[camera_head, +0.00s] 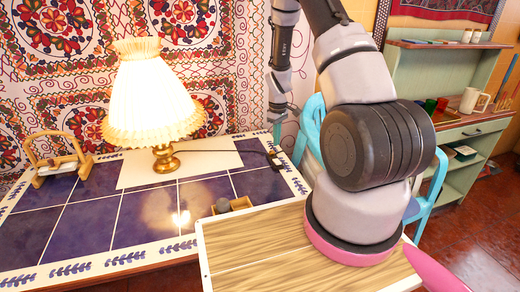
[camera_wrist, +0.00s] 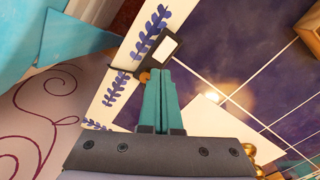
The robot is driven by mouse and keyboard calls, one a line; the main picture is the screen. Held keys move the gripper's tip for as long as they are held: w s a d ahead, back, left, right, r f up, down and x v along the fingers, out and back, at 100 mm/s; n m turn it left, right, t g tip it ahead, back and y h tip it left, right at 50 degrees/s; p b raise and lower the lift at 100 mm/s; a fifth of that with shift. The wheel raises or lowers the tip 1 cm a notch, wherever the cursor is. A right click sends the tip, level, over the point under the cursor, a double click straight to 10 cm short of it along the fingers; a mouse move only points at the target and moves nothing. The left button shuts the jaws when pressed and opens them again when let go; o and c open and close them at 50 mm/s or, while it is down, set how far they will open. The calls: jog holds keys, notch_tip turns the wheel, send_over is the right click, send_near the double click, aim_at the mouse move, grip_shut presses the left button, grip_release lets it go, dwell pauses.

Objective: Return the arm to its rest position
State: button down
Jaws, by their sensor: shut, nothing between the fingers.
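My arm rises from its mount at the right of the head view and bends over, with the gripper hanging down near the back right corner of the tiled table (camera_head: 95,215). My gripper (camera_head: 278,128) is small there, pointing down. In the wrist view its two teal fingers (camera_wrist: 163,68) are pressed together with nothing between them. Past the fingertips, a small dark-framed pale object (camera_wrist: 160,48) lies at the table's patterned border; it also shows in the head view (camera_head: 274,160). I cannot tell whether the fingertips touch it.
A lit lamp (camera_head: 150,95) with a brass base stands on the table. A wooden stand (camera_head: 55,160) is at left, a small wooden box (camera_head: 232,206) with a grey ball near the front. A blue chair (camera_head: 428,195) and green shelf unit (camera_head: 450,75) are at right.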

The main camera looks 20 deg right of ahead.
jog(key=s+a+r+m+t+y, duration=0.1)
jog(key=s+a+r+m+t, duration=0.15)
jog(key=r, duration=1.15)
jog(key=s+a+r+m+t, duration=0.15)
jog(key=s+r, duration=0.25)
jog(key=r, duration=1)
jog(key=s+a+r+m+t, duration=0.1)
jog(key=s+a+r+m, duration=0.1)
jog(key=s+r, duration=0.5)
jog(key=s+a+r+m+t+y, duration=0.1)
jog(key=s+a+r+m+t, duration=0.1)
jog(key=s+r, duration=0.5)
jog(key=s+a+m, duration=0.1)
jog(key=s+m, duration=0.1)
jog(key=s, duration=0.4)
jog(key=shift+r, duration=0.15)
